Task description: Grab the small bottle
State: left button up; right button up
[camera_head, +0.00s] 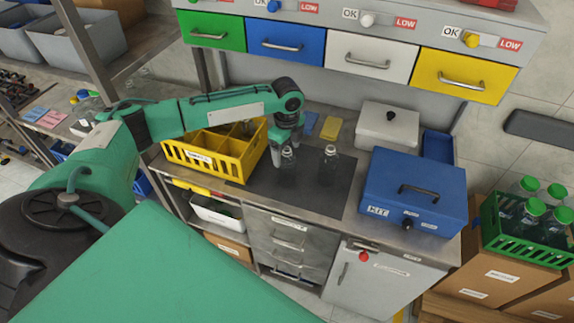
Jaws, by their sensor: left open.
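Two small clear bottles stand upright on a dark mat (330,200) on the workbench. One bottle (288,163) is at my left gripper (286,148), and the other bottle (329,167) stands a little to the right, clear of the gripper. My left gripper is open and points down, with its fingers beside the upper part of the left bottle. Whether the fingers touch that bottle I cannot tell. My right gripper is out of view.
A yellow divided crate (197,168) is left of the mat. A blue kit box (405,195) and a grey lidded box (388,128) stand right. A green crate (520,240) holds several green-capped bottles. Coloured drawers (373,55) overhang the back.

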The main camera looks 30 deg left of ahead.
pick_arm(q)
jog(key=shift+f, duration=1.1)
jog(key=c, duration=1.3)
jog(key=shift+r, duration=0.1)
